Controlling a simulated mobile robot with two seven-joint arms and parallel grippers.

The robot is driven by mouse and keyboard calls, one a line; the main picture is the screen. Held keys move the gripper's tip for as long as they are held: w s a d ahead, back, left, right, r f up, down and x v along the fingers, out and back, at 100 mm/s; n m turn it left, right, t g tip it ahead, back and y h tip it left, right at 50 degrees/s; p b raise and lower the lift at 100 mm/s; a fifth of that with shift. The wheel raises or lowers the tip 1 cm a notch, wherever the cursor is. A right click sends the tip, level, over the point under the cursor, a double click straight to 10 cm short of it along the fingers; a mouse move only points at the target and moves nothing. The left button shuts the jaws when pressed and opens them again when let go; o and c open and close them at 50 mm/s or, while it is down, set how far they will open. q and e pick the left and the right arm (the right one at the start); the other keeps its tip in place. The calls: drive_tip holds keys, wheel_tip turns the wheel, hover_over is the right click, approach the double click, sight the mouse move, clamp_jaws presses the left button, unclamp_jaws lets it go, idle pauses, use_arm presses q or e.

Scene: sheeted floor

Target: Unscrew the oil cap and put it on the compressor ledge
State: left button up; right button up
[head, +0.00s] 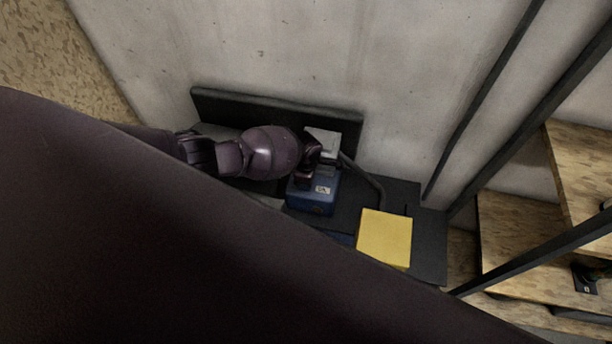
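A blue boxy unit (312,198) with a small white label, seemingly part of the compressor, sits on a dark surface against the wall. A grey block (325,141) stands behind it, with a dark curved pipe (368,182) running down to its right. My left gripper (309,164) is at the back left of the blue unit, close to the grey block. Its fingertips are dark and small, so I cannot tell whether they are open or shut, or touching anything. I cannot make out the oil cap. A compressor ledge cannot be singled out. My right gripper is not in view.
A yellow block (384,238) sits right of the blue unit. A black panel (335,117) runs along the concrete wall behind. Dark posts (545,100) and wooden shelves (530,235) stand at the right. A large dark shape close to the camera hides the lower left.

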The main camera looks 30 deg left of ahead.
use_arm(q)
drive_tip(key=shift+n, duration=0.5)
drive_tip(key=o, duration=1)
drive_tip(key=shift+c, duration=0.6)
drive_tip(key=m, duration=1.4)
drive_tip(key=shift+m+b, duration=0.4)
drive_tip(key=m, duration=0.4)
drive_tip(key=shift+m, duration=0.4)
